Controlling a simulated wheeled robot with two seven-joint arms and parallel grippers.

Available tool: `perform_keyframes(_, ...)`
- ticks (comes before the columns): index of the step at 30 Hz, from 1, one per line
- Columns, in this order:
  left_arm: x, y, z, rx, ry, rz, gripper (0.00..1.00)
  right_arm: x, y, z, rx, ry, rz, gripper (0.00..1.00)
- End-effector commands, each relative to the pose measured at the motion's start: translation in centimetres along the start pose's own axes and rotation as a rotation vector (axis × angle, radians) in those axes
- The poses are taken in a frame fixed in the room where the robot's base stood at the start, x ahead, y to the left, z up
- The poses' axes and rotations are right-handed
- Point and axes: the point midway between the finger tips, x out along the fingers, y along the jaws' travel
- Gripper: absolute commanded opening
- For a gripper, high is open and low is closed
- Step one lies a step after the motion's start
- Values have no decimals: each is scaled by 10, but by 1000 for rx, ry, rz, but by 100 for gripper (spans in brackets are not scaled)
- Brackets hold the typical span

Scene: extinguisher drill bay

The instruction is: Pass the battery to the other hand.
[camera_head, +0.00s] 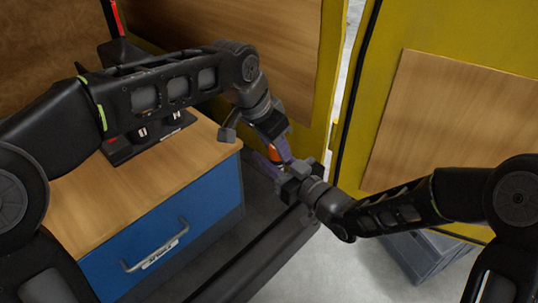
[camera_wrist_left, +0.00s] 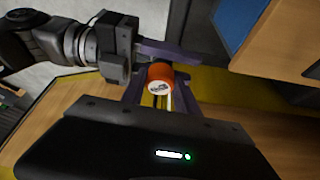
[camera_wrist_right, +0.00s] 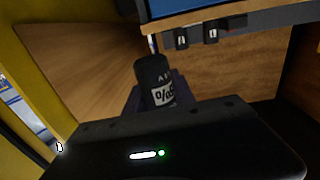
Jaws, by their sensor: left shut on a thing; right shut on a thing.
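The battery (camera_head: 281,151) is held in the air between my two grippers, in front of the cabinet's right side. Its orange end (camera_wrist_left: 160,72) faces my left wrist camera, and its black labelled body (camera_wrist_right: 157,80) faces my right wrist camera. My left gripper (camera_head: 276,147) is shut on the battery from above. My right gripper (camera_head: 284,168) is shut on it from below right. The purple-grey fingers of both hide part of the battery in the head view.
A blue cabinet (camera_head: 165,240) with a wooden top and a silver handle stands at left. A black device with two slots (camera_head: 148,143) sits on its top, partly behind my left arm. Yellow-framed wooden panels (camera_head: 445,120) stand behind. A grey box (camera_head: 420,255) is on the floor at right.

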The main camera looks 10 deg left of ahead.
Motion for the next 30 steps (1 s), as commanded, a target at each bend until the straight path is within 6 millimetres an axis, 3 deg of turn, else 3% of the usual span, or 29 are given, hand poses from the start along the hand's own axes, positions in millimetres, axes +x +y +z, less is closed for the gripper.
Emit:
perform_keyframes(8, 0, 0, 0, 0, 1, -1, 0, 0, 0, 0, 0, 0, 0, 0)
perform_keyframes(9, 0, 0, 0, 0, 1, -1, 40, 0, 0, -1, 0, 1, 0, 0)
perform_keyframes(17, 0, 0, 0, 0, 1, 0, 61, 0, 0, -1, 0, 1, 0, 0)
perform_keyframes(30, -10, 0, 0, 0, 2, -2, 62, 0, 0, -1, 0, 1, 0, 0)
